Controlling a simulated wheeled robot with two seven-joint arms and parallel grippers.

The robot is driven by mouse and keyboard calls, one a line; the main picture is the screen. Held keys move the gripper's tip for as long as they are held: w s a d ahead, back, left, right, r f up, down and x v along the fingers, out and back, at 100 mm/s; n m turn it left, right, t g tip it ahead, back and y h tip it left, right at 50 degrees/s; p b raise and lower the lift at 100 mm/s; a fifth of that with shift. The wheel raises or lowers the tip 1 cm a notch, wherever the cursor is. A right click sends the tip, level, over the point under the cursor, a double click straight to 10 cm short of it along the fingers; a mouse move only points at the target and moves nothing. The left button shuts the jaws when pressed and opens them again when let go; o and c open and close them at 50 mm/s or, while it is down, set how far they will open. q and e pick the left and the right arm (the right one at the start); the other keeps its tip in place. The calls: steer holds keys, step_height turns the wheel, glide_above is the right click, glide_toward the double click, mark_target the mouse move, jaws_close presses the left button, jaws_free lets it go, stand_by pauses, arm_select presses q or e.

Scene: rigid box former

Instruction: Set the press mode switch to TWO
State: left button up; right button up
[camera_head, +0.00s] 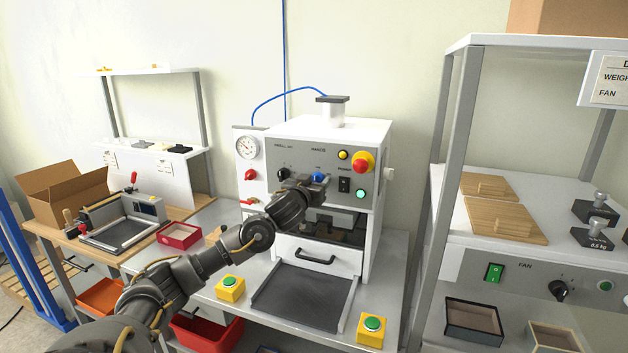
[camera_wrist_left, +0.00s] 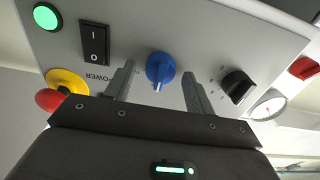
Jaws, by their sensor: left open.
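The press (camera_head: 330,135) is a white box with a grey front panel. A blue rotary switch (camera_head: 319,176) sits mid-panel; a black knob (camera_head: 283,174) sits left of it. The lettering is too small to tell which is the mode switch. My left gripper (camera_head: 313,182) is open at the panel, partly covering the blue switch. In the left wrist view, which is upside down, the blue switch (camera_wrist_left: 160,68) lies between the open fingers (camera_wrist_left: 158,76), with a gap on both sides. Its white mark points to the picture's bottom. The black knob (camera_wrist_left: 238,85) is outside the fingers.
A black rocker switch (camera_head: 344,185), a green button (camera_head: 361,193) and a red-and-yellow emergency stop (camera_head: 363,162) are right of the blue switch. A gauge (camera_head: 247,147) is at left. Two yellow button boxes (camera_head: 231,289) (camera_head: 371,330) flank the dark lower plate (camera_head: 303,297).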

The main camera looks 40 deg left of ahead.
arm_select(q)
steer(key=c, duration=0.9)
steer(key=shift+c, duration=0.2)
steer(key=shift+f+m, duration=0.1)
steer(key=shift+m, duration=0.3)
steer(key=m+b, duration=0.5)
steer(key=m, duration=0.6)
steer(key=shift+d, duration=0.15)
steer(key=o, duration=0.9)
